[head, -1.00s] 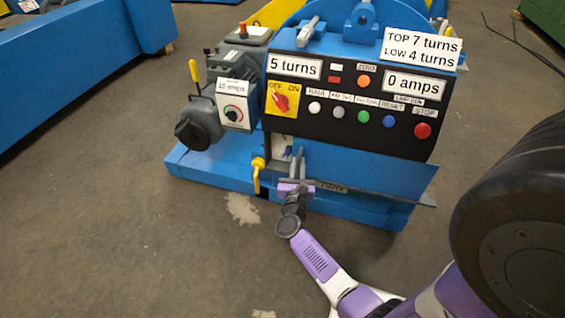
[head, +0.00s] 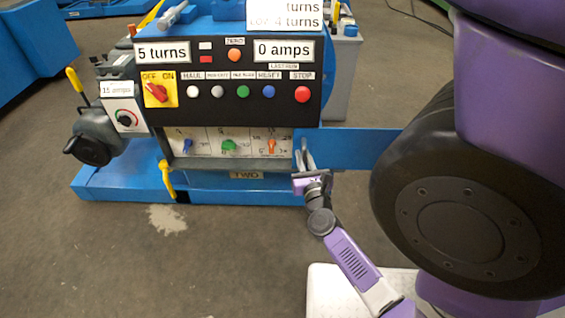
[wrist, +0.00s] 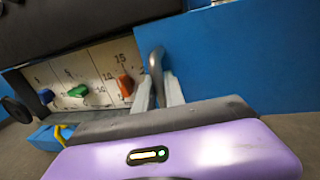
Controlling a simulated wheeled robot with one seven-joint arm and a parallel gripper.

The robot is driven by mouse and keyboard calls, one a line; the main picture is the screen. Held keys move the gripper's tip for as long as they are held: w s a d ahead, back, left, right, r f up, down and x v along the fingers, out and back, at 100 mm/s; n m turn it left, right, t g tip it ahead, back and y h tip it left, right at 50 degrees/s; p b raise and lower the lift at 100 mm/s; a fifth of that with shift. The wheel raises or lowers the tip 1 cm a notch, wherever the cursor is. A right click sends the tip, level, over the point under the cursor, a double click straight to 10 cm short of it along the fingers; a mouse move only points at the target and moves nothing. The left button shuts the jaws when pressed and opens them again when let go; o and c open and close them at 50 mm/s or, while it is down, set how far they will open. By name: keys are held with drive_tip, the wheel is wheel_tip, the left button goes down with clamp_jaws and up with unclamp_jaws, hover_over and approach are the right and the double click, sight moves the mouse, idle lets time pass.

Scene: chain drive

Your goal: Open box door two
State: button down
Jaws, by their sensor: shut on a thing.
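Box door two is a flat blue panel (head: 350,148) that sticks out to the right of the machine, beyond the black control panel. It fills the right of the wrist view (wrist: 245,60). My gripper (head: 306,158) is shut on the grey door handle (wrist: 156,62) at the door's left end. In the wrist view the handle rises between my pale fingers. The box opening (head: 225,143) left of the door is uncovered. It shows a pale plate with a blue, a green and an orange lever. A plate reading TWO (head: 246,175) sits below.
The black control panel (head: 235,75) with several buttons is just above the opening. A yellow lever (head: 166,180) stands at the opening's lower left. A grey motor (head: 92,135) is farther left. My large dark wheel-like part fills the right. Floor in front is clear.

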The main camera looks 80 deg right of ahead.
sight(316, 148)
drive_tip(key=shift+s+d+b, duration=0.2)
drive_tip(key=shift+s+b, duration=0.55)
drive_tip(key=shift+s, duration=1.9)
drive_tip(key=c, duration=1.4)
unclamp_jaws()
drive_tip(key=v, duration=0.7)
drive_tip(key=shift+a, duration=0.4)
drive_tip(key=shift+s, duration=0.1)
